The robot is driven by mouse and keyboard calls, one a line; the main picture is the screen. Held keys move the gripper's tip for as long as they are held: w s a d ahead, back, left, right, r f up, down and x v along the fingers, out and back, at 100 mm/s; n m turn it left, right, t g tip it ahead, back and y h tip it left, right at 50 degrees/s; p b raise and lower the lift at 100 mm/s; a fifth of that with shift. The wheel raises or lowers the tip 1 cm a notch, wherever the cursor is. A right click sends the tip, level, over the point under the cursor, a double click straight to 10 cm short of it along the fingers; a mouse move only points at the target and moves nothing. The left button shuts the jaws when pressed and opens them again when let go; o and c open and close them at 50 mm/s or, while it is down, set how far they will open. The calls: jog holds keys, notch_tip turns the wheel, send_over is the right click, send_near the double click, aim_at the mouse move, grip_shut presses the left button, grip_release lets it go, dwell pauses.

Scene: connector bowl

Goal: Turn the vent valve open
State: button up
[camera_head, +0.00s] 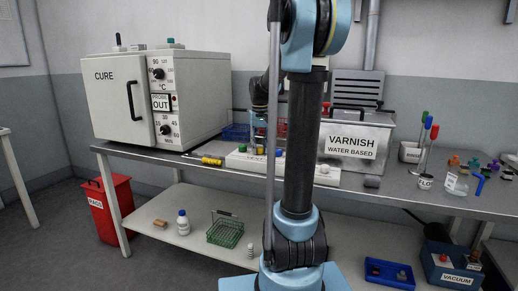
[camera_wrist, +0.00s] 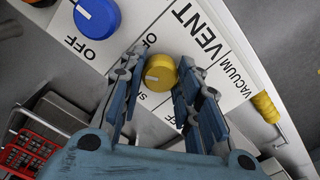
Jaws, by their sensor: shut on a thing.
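In the wrist view a yellow round knob (camera_wrist: 160,73) with a white pointer mark sits on a white panel (camera_wrist: 165,25) lettered VENT, VACUUM and OFF. The pointer faces left in that view. My gripper (camera_wrist: 162,63) is shut on the yellow knob, one finger on each side of it. A blue knob (camera_wrist: 97,17) is on the same panel to the left, clear of the fingers. Part of the lettering by the yellow knob is hidden by the fingers. In the head view the white panel (camera_head: 236,160) lies on the bench, and my arm hides the gripper and part of the panel.
A CURE oven (camera_head: 120,98) stands left of the panel, and a VARNISH tank (camera_head: 355,143) stands right. A yellow-handled tool (camera_head: 212,161) lies by the panel's left end. A red basket (camera_wrist: 28,150) shows at the wrist view's lower left. Small parts crowd the bench's right end.

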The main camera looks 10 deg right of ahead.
jog(key=m, duration=0.6)
jog(key=shift+w, duration=0.1)
jog(key=shift+m, duration=0.3)
dwell(0.3)
jog(key=o, duration=1.1)
jog(key=shift+c, duration=0.2)
notch_tip(320, 180, up, 12)
